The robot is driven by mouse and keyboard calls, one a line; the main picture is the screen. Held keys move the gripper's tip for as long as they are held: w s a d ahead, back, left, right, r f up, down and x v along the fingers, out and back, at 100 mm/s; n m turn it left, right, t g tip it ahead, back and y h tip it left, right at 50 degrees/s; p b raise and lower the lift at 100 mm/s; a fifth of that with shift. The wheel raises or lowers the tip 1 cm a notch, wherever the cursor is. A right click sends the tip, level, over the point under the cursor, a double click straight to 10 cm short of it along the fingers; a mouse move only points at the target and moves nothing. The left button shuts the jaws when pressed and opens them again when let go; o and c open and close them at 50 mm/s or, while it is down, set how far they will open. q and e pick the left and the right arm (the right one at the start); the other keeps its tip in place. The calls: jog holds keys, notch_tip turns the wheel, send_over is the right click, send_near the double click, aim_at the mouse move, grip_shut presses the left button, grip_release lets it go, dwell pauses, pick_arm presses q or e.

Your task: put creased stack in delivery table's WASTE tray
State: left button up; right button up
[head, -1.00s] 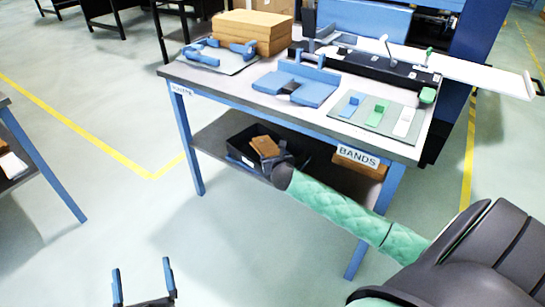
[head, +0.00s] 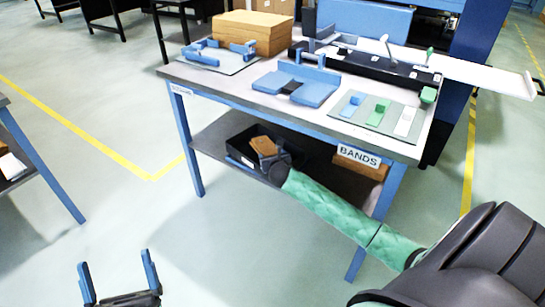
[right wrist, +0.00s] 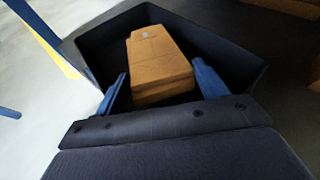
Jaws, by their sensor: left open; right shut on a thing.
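A brown kraft stack (head: 263,146) is in a black tray (head: 238,146) on the lower shelf of the table. In the right wrist view the stack (right wrist: 158,58) lies between the two blue fingers of my right gripper (right wrist: 160,88), inside the walls of the black tray (right wrist: 95,45). My right gripper is shut on the stack; in the head view its fingers are mostly hidden behind my wrist. I cannot make out creases or whether the stack touches the tray floor. My left gripper (head: 118,277) is open and empty, over the floor at the bottom left.
The table top (head: 225,88) holds a large brown stack (head: 252,32), a blue fixture (head: 300,82) and a mat with small blocks (head: 381,114).

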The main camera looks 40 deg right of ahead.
pick_arm(q)
jog(key=shift+w+f, duration=0.1)
jog(key=shift+f, duration=0.1)
jog(key=shift+w+d+f, duration=0.1)
jog(key=shift+f, duration=0.1)
pick_arm(e)
jog(key=o, duration=1.3)
